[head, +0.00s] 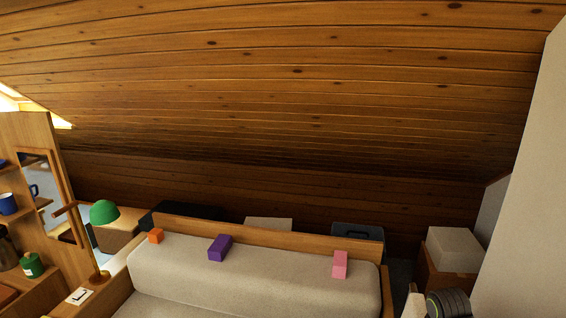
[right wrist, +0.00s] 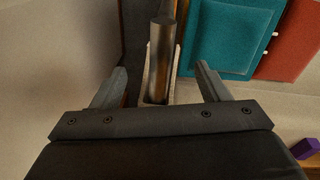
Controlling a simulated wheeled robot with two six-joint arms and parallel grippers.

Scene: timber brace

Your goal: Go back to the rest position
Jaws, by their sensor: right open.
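My right gripper (right wrist: 160,68) shows in the right wrist view with its two dark fingers spread wide. It is open. A grey cylinder (right wrist: 160,70) appears between the fingers in the picture, above a pale, narrow surface. I cannot tell how far it is from the fingers, and nothing shows as gripped. My left gripper is in neither view. In the head view, a dark rounded part with a pale piece shows at the bottom right edge; I cannot tell if it is part of my arm.
A green lamp (head: 104,212) stands left. A sloping timber ceiling (head: 280,90) hangs above. A teal panel (right wrist: 225,38) shows in the wrist view.

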